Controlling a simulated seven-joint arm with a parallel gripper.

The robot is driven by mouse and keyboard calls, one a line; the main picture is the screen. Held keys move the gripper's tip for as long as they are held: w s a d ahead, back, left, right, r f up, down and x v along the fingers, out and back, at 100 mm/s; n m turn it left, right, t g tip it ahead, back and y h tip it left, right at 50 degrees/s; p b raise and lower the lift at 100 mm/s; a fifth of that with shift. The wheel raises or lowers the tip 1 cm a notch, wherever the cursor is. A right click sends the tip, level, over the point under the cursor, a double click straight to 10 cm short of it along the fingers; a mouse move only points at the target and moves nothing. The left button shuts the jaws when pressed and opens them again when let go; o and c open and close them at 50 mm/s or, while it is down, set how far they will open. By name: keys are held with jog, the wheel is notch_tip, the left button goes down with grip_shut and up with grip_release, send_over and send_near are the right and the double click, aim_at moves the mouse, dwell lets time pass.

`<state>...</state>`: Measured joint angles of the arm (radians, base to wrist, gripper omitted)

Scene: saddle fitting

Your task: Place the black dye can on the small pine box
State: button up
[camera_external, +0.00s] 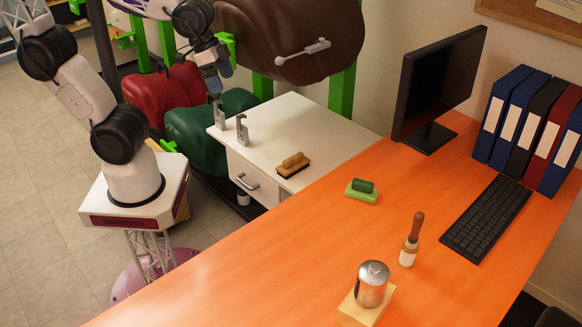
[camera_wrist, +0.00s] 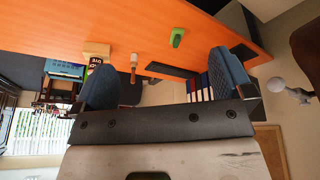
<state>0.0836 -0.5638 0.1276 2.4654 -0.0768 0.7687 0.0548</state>
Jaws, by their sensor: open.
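The dye can (camera_external: 372,283) stands upright on the small pine box (camera_external: 350,312) near the front of the orange desk. It looks silvery with a darker side in the external view. In the upside-down wrist view the can (camera_wrist: 95,70) shows a dark label with pale lettering, against the pale box (camera_wrist: 97,48). My gripper (camera_wrist: 168,65) is open, its two blue pads wide apart with nothing between them. In the external view my arm's end is at the upper left, above the white cabinet and well away from the can; its fingertips are hard to make out there.
A wooden-handled tool (camera_external: 411,238) stands right of the can, and a green block on a lighter base (camera_external: 362,190) lies farther back. Monitor, keyboard (camera_external: 486,218) and binders occupy the desk's right side.

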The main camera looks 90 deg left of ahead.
jog(key=s+a+g+y, duration=0.1)
jog(key=s+a, duration=0.2)
jog(key=s, duration=0.3)
jog(key=shift+s+a+n, duration=0.25)
jog(key=shift+a+n, duration=0.05)
jog(key=shift+n, duration=0.1)
dwell(0.7)
